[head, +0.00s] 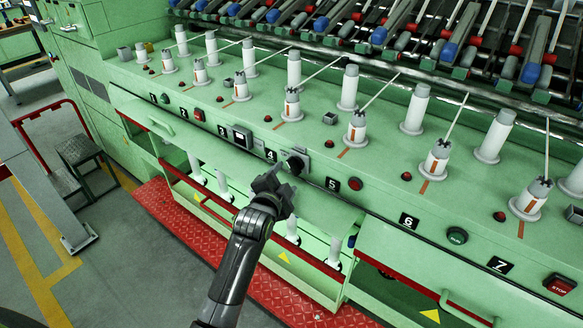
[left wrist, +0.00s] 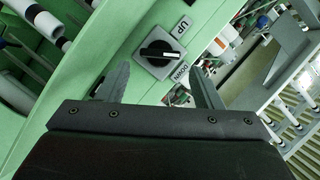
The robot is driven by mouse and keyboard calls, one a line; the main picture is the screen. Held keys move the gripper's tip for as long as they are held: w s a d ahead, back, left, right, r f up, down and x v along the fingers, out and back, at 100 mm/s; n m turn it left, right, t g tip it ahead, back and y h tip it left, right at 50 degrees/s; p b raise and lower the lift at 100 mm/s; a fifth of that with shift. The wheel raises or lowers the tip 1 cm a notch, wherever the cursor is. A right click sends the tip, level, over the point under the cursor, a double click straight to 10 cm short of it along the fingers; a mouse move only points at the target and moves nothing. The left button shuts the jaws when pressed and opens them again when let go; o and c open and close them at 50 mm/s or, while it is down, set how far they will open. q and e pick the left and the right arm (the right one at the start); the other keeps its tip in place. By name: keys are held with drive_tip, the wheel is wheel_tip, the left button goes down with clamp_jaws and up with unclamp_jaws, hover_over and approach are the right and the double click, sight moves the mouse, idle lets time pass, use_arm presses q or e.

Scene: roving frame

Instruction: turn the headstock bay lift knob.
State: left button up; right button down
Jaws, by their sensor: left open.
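The lift knob (head: 296,161) is a black rotary knob on a grey square plate, set in the front edge of the green machine between the labels 4 and 5. In the left wrist view the knob (left wrist: 158,54) carries a white pointer line, with labels UP (left wrist: 181,26) and DOWN (left wrist: 181,73) beside its plate. My left gripper (head: 274,183) is in front of and just below the knob in the head view. In the left wrist view its two fingers (left wrist: 160,82) are spread apart and empty, with the knob beyond the gap between them. My right gripper does not show.
A red button (head: 355,184), a green button (head: 457,236) and a red STOP button (head: 559,284) lie along the same edge. White spindles stand on the ledge above. A red step (head: 160,205) runs along the base. Open floor lies at the left.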

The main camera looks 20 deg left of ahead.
sight(291, 169)
use_arm(q)
drive_tip(key=shift+x, duration=3.3)
drive_tip(key=c, duration=0.7)
